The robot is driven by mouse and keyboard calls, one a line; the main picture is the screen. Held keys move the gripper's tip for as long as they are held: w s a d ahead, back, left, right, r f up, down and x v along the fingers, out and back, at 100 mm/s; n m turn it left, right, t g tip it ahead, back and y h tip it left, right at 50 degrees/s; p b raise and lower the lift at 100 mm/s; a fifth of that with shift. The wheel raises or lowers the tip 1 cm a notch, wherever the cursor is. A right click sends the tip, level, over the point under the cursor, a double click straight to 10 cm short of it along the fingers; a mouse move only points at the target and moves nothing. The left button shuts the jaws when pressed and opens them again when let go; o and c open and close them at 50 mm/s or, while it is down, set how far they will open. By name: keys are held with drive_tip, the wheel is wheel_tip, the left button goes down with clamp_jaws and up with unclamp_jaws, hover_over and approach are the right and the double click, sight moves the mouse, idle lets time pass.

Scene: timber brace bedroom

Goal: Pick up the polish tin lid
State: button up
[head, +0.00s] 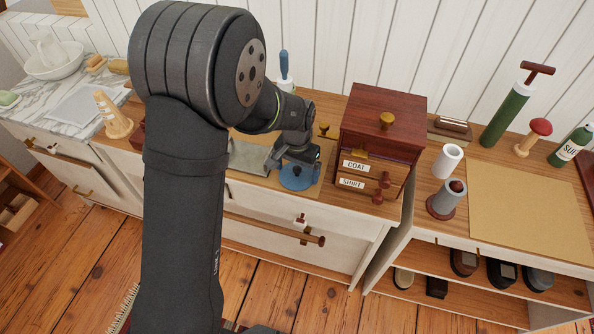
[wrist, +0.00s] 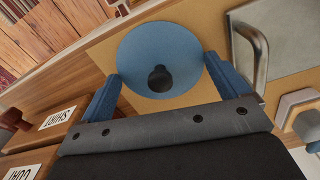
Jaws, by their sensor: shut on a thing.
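The polish tin lid is a flat blue disc (wrist: 143,45) with a dark round knob in its middle. My gripper (wrist: 162,70) has one blue finger on each side of the disc, against its rim. It is shut on the lid. In the head view the lid (head: 297,181) shows under my gripper (head: 298,163), over the tan mat at the front of the wooden top. Whether it touches the mat or hangs just above it, I cannot tell. No tin shows beneath it.
A dark wooden box (head: 385,118) with drawers labelled COAT and SHIRT stands close on the right. A grey metal tray (wrist: 280,40) with a raised handle lies beside the lid. A blue-handled brush (head: 284,68) stands behind. The top's front edge is near.

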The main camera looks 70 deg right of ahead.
sight(297, 169)
wheel_tip(297, 169, up, 16)
drive_tip(key=w+d+f, duration=0.1)
drive_tip(key=d, duration=0.4)
drive_tip(key=w+d+f, duration=0.2)
drive_tip(key=d, duration=0.4)
drive_tip(key=w+d+f, duration=0.2)
drive_tip(key=d, duration=0.3)
drive_tip(key=shift+d+f, duration=0.2)
drive_tip(key=shift+f, duration=3)
drive_tip(key=shift+f, duration=0.2)
drive_tip(key=o, duration=0.6)
drive_tip(key=shift+o, duration=0.2)
drive_tip(key=shift+r, duration=0.15)
wheel_tip(297, 169, up, 7)
